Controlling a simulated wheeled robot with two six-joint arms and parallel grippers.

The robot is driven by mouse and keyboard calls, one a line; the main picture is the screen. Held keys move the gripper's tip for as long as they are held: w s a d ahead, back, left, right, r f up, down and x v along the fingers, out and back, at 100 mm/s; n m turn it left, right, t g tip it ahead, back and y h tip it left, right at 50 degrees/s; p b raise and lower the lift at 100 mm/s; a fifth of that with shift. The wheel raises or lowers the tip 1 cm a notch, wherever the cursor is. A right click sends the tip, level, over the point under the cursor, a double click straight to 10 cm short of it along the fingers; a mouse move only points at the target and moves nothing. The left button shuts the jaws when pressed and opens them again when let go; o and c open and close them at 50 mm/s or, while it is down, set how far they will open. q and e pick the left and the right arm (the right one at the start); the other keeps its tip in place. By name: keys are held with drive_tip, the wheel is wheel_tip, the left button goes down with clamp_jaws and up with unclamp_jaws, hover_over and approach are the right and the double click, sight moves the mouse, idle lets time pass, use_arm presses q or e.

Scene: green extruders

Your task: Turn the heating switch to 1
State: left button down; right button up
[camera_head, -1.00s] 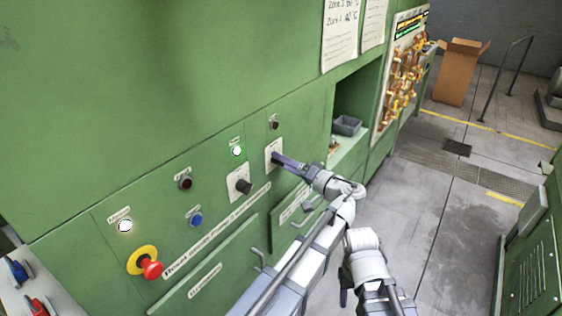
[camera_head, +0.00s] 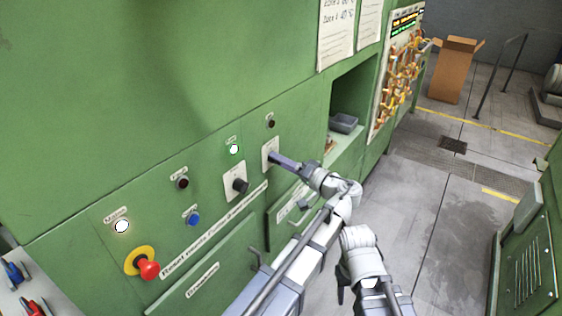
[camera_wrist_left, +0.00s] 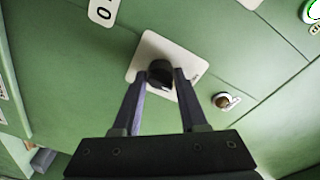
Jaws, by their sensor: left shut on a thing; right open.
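A black rotary knob on a white plate (camera_head: 266,155) is on the green panel, at the right end of the controls. My left gripper (camera_head: 274,158) is at this knob and covers most of it in the head view. In the left wrist view the knob (camera_wrist_left: 160,72) sits between the two fingertips, which are shut on it. The plate's markings are too small or hidden to read, so I cannot tell the knob's setting. My right gripper (camera_head: 341,286) hangs low, away from the panel; its fingers are small and dark, and it holds nothing visible.
A second black knob (camera_head: 240,186) is to the left on its own plate. Nearby are a lit green lamp (camera_head: 234,149), a blue button (camera_head: 193,219) and a red emergency button (camera_head: 149,270). A recess with a grey box (camera_head: 344,122) lies right.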

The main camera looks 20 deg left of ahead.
use_arm(q)
drive_tip(key=m+p, duration=0.1)
drive_tip(key=m, duration=1)
drive_tip(key=shift+w+d+r+g+h+p, duration=0.1)
drive_tip(key=shift+r+g+h+p, duration=0.05)
drive_tip(key=shift+g+h+p, duration=0.2)
drive_tip(key=shift+m, duration=0.3)
drive_tip(key=shift+c, duration=2.3)
unclamp_jaws()
drive_tip(key=shift+g, duration=0.25)
